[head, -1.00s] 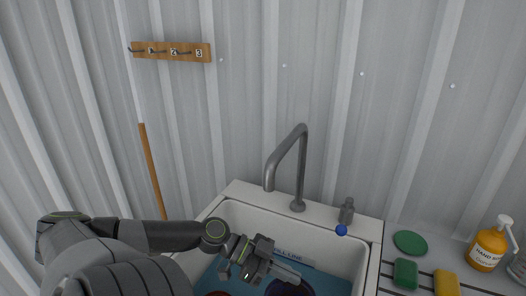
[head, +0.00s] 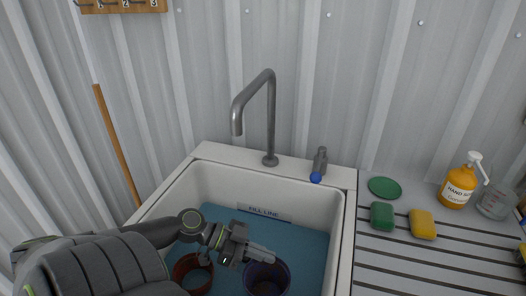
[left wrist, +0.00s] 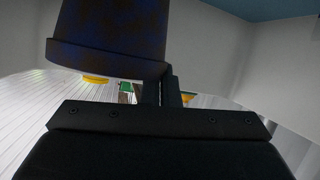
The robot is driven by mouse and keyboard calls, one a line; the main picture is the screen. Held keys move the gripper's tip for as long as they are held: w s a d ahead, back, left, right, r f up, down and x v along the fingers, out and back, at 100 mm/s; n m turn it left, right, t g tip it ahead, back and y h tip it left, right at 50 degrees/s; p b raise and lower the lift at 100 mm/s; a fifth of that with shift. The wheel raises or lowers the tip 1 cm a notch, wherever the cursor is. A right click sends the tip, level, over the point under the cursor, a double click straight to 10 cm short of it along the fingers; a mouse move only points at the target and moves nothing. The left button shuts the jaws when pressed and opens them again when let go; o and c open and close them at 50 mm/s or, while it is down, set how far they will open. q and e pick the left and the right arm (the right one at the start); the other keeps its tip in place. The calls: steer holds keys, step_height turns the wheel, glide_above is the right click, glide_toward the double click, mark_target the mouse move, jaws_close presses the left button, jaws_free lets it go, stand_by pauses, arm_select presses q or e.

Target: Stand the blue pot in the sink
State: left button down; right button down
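The dark blue pot (head: 267,281) is upright inside the white sink (head: 342,235), in the lower middle of the head view. In the left wrist view the pot (left wrist: 112,35) fills the upper left, rim downward in that picture. My left gripper (head: 262,254) reaches in from the left at the pot's rim. Its two fingers (left wrist: 162,92) are close together with the rim at them, so it looks shut on the rim. The pot's base is hidden, so I cannot tell whether it touches the sink floor. My right gripper is out of view.
A brown pot (head: 191,275) is in the sink, left of the blue one. The ribbed drainer (head: 400,262) at right holds a green sponge (head: 382,215), yellow sponge (head: 423,224) and soap bottle (head: 460,187).

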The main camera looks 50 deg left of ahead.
mark_target(259, 278)
arm_select(q)
steer(key=shift+f, duration=0.9)
steer(key=shift+f+b, duration=0.55)
steer(key=shift+f, duration=0.1)
steer(key=c, duration=1.7)
jaws_free()
steer(key=shift+r, duration=0.15)
